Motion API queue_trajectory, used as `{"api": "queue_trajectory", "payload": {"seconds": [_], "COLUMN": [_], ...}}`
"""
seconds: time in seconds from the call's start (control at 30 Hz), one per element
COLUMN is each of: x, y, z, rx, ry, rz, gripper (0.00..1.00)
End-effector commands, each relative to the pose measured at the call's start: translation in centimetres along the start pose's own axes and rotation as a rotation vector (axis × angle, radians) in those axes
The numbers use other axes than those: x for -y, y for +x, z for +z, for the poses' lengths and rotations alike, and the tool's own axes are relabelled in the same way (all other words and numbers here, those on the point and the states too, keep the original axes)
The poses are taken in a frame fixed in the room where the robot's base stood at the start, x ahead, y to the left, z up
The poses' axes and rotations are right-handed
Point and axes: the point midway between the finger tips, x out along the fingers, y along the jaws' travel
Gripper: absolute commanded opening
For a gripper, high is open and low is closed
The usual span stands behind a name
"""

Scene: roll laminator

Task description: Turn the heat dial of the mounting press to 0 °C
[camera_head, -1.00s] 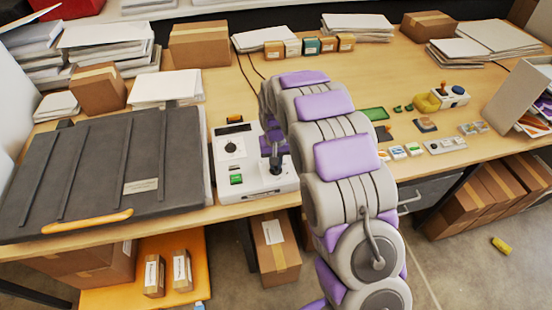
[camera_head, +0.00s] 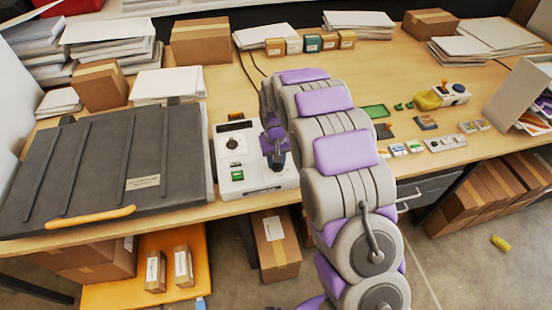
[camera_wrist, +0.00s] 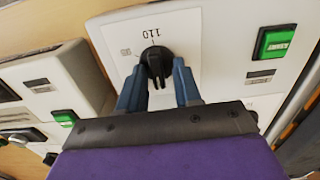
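The black heat dial (camera_wrist: 156,62) shows in the wrist view on a white panel, with "110" printed upside down just beyond it. My gripper (camera_wrist: 161,64) is open, with its two blue-grey fingers on either side of the dial. I cannot tell whether either finger touches it. In the head view, my gripper (camera_head: 276,160) is low over the right part of the white control box (camera_head: 258,181) and hides this dial. Beside the box, at left, lies a dark flat press (camera_head: 90,165) with an orange handle.
A green switch (camera_wrist: 274,42) is right of the dial in the wrist view. Another black knob (camera_head: 232,143) and green switch (camera_head: 237,176) are on the box's left part. Small parts and a yellow item (camera_head: 428,101) lie right of my arm. Cardboard boxes and paper stacks line the back.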

Motion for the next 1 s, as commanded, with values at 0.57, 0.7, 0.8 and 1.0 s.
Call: {"api": "queue_trajectory", "payload": {"seconds": [0.57,0.7,0.8,1.0], "x": [-0.1,-0.1,-0.1,0.0], "y": [-3.6,-6.8,-9.0,-13.3], "z": [-0.2,-0.2,-0.3,-0.3], "rx": [-0.009,-0.008,-0.011,-0.007], "ry": [0.001,0.001,0.001,0.001], "rz": [0.0,0.0,0.0,0.001], "gripper": [0.39,0.39,0.39,0.39]}}
